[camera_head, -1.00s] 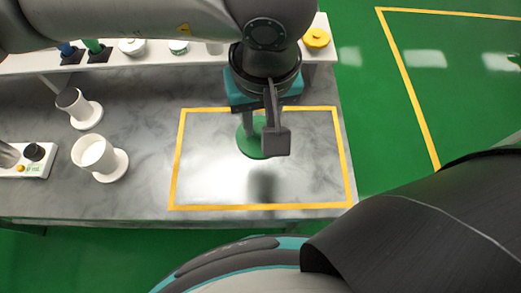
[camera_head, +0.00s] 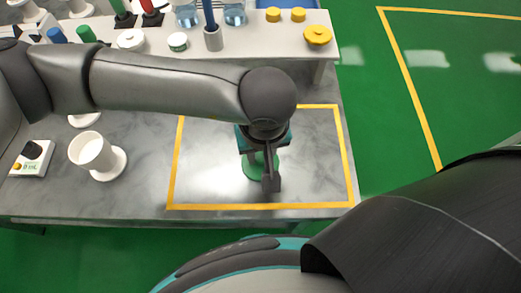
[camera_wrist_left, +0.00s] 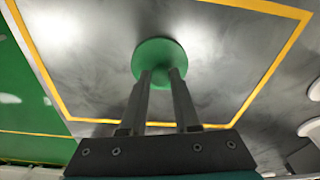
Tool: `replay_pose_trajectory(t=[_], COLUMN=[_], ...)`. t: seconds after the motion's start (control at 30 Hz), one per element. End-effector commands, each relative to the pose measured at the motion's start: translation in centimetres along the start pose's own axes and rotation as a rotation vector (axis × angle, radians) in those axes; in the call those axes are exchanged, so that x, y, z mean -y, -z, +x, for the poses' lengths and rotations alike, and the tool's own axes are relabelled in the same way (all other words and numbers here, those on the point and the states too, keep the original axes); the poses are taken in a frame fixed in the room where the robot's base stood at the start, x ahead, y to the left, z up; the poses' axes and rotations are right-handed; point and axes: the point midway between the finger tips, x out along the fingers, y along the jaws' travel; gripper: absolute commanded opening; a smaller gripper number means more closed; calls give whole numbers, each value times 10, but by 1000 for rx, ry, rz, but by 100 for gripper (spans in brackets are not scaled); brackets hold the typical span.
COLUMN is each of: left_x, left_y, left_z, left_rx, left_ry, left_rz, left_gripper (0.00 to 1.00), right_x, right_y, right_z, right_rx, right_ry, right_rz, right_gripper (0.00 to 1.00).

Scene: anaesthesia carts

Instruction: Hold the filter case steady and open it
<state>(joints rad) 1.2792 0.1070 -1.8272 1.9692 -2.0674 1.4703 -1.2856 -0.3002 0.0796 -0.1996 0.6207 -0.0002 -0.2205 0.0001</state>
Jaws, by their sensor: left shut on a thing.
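The green round filter case (camera_head: 250,168) is inside the yellow-taped rectangle on the grey table, at or just above the tabletop. My left gripper (camera_head: 265,178) comes down over it from above and hides part of it. In the left wrist view the case (camera_wrist_left: 160,50) shows as a green disc at the fingertips of the left gripper (camera_wrist_left: 159,76), which are shut on it. No lid seam can be made out. My right gripper is out of view.
Yellow tape (camera_head: 172,170) frames clear tabletop around the case. White cup-like holders (camera_head: 95,153) and a small white device (camera_head: 32,158) stand to the left. A raised white shelf (camera_head: 180,55) behind carries bottles, a yellow lidded pot (camera_head: 317,36) and other jars.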

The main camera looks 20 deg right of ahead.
Motion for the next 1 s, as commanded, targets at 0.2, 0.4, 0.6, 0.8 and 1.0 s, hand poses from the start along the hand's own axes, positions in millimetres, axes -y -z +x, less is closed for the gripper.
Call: replay_pose_trajectory(t=[0.2, 0.4, 0.6, 0.8, 1.0], left_x=[0, 0, 0, 0, 0], left_y=[0, 0, 0, 0, 1], left_z=[3, 2, 2, 0, -25], left_rx=[0, 0, 0, 0, -3], left_ry=[0, 0, 0, 1, -2], left_rz=[0, 0, 0, 0, 2], left_gripper=[0, 50, 60, 60, 60], right_x=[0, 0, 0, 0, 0], right_y=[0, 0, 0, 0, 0], right_z=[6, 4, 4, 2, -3], right_rx=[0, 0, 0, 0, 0], right_ry=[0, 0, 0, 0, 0], right_rz=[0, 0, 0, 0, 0], right_gripper=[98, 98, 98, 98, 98])
